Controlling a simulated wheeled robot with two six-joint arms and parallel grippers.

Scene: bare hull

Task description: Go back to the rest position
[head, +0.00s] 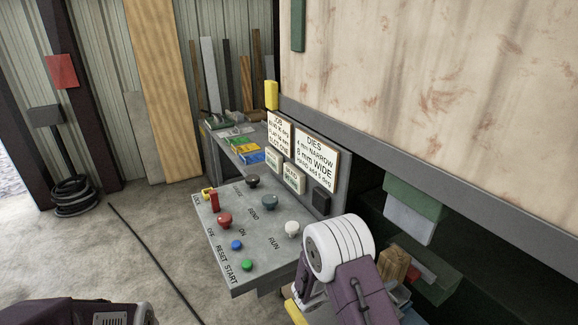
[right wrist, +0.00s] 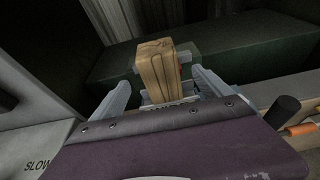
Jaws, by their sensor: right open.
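My right arm comes in at the bottom right of the head view, with a white rounded joint and purple links. Its gripper (right wrist: 161,80) shows in the right wrist view with its two grey fingers apart. A wooden block (right wrist: 157,68) with dark markings shows between the fingers, with a gap on each side. A wooden block also shows beside my right arm in the head view (head: 394,264). Part of my purple left arm is at the bottom left of the head view; its gripper is out of view.
A grey control panel (head: 238,262) with coloured buttons and knobs stands left of my right arm. Signs (head: 316,158) stand behind it. A large rust-stained panel (head: 430,80) overhangs the right side. A black cable crosses the concrete floor (head: 110,250), which is otherwise open at left.

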